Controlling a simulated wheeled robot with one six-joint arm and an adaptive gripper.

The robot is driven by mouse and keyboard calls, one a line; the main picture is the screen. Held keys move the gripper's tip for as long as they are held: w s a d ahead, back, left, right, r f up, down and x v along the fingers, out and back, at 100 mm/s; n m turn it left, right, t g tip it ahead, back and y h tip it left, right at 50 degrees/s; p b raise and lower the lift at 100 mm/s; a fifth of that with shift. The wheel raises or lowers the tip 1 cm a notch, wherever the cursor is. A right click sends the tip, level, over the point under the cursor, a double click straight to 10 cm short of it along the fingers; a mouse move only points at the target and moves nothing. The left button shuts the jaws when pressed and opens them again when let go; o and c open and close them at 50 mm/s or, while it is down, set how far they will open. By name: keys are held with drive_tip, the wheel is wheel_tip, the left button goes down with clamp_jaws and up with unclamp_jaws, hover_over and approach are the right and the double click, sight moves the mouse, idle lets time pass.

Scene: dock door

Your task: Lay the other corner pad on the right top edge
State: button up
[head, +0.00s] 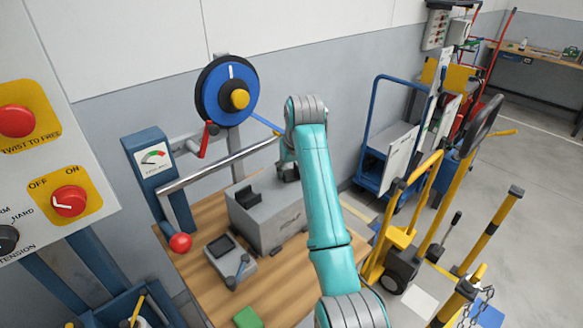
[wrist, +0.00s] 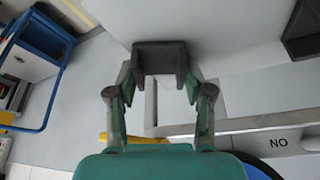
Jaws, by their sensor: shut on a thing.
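A grey box (head: 268,218) stands on the wooden bench. One black corner pad (head: 248,195) sits on its left top edge; a dark pad also shows at the right of the wrist view (wrist: 303,30). My gripper (wrist: 161,74) is shut on the other dark, channel-shaped corner pad (wrist: 160,56). In the head view my gripper (head: 286,160) is at the right end of the box top, partly hidden by my arm. The held pad is at the box's right top edge; I cannot tell whether it touches.
A blue strap reel (head: 232,92) and a metal bar (head: 222,166) with a red knob stand behind and left of the box. A small grey device (head: 230,260) lies in front on the bench (head: 200,290). Yellow posts and a blue cart (head: 390,150) stand at the right.

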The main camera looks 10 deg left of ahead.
drive_tip(key=shift+f, duration=0.1)
drive_tip(key=o, duration=0.9)
drive_tip(key=shift+o, duration=0.2)
